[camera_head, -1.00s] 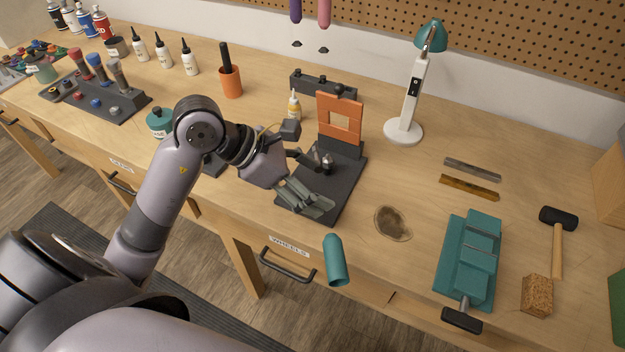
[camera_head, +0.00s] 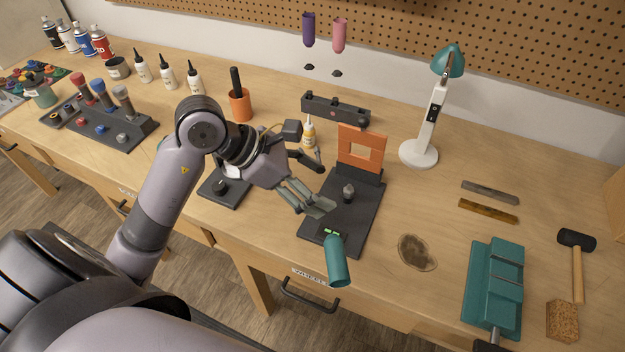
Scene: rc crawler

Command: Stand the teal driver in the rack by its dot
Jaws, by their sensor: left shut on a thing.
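The teal driver (camera_head: 337,262) shows as a teal handle in front of the bench's front edge, wide end toward the bottom of the picture. A small green mark shows near its top end. My left gripper (camera_head: 318,206) is just above it in the picture, shut, and the driver keeps its place beside the fingers. The driver's thin shaft cannot be made out. A dark bar-like rack (camera_head: 350,112) stands at the back of the bench, with a small reddish dot on its front. Purple (camera_head: 308,30) and pink (camera_head: 339,36) handles show above it. My right gripper is out of view.
A dark stand with an orange frame (camera_head: 346,142) lies behind my fingers. A glue bottle (camera_head: 308,132) and a white lamp (camera_head: 420,150) stand nearby. A teal vise (camera_head: 492,290) and mallet (camera_head: 577,262) are at right. Bench around the brown stain (camera_head: 416,252) is clear.

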